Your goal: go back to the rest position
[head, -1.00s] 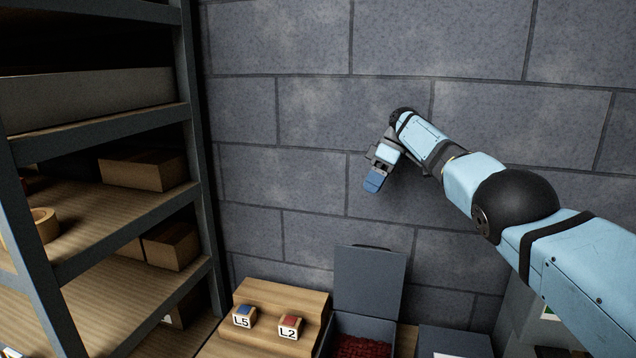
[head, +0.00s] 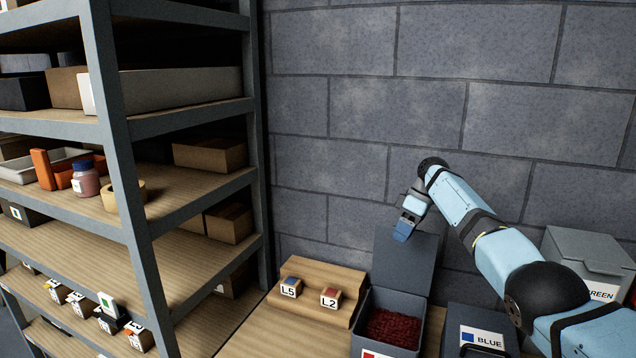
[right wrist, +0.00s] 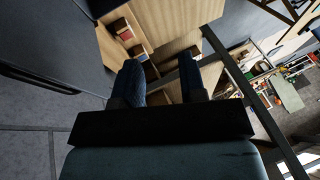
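My right gripper (head: 404,230) hangs from my light blue right arm, empty, against the grey block wall. In the head view its tips overlap the upper part of a grey bin's raised lid (head: 402,265); I cannot tell the gap in depth. In the right wrist view its two dark fingers (right wrist: 160,82) stand apart with nothing between them. My left gripper is in neither view.
An open bin of red pieces (head: 392,328) stands beside a wooden stand holding blocks L5 (head: 290,288) and L2 (head: 330,298). A closed BLUE bin (head: 480,325) and GREEN bin (head: 590,262) are right. A loaded shelf rack (head: 140,200) fills the left.

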